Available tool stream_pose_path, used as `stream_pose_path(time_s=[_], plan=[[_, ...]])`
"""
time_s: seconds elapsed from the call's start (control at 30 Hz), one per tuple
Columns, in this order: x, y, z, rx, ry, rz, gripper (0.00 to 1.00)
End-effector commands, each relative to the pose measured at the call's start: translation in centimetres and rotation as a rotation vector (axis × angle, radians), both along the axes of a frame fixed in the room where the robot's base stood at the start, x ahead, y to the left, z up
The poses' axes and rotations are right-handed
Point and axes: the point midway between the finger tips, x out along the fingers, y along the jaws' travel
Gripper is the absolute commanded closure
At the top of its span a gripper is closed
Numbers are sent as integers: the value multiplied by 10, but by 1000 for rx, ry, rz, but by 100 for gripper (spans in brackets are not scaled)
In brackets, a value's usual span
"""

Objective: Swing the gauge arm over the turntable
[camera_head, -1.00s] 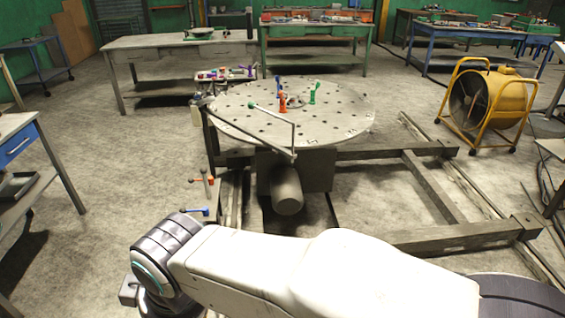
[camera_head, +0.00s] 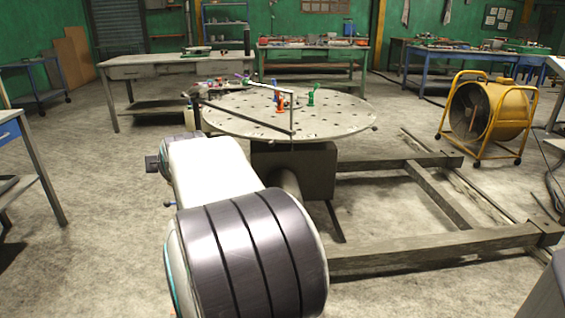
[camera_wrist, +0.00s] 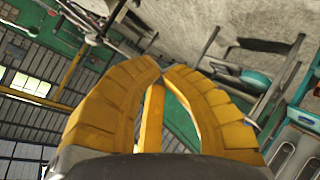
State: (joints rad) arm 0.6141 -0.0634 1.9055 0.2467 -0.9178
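The gauge arm (camera_head: 245,116) is a thin dark bar in the head view. It runs from a post at the turntable's left to its near edge, where an upright rises and a thin rod reaches back left to a small green tip. The round perforated turntable (camera_head: 342,117) carries orange and green clamps. My gripper (camera_wrist: 163,67) shows in the wrist view as two yellow ridged fingers with tips nearly meeting and nothing seen held between them. In the head view my arm reaches forward at lower left, and its fingers are not visible there.
A yellow drum fan (camera_head: 490,110) stands at right. Dark floor beams (camera_head: 440,247) extend right of the turntable base. Open concrete floor lies between.

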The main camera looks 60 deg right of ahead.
Motion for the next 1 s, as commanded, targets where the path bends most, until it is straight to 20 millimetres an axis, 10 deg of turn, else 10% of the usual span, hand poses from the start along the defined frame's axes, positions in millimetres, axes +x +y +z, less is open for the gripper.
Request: stream_pose_path(time_s=[0.2, 0.5, 1.0], plan=[[-4, -110, -42, -291, -4, -69, 100], [-43, -220, -65, -624, 65, -174, 100], [-76, -273, -72, -803, 135, -242, 100]])
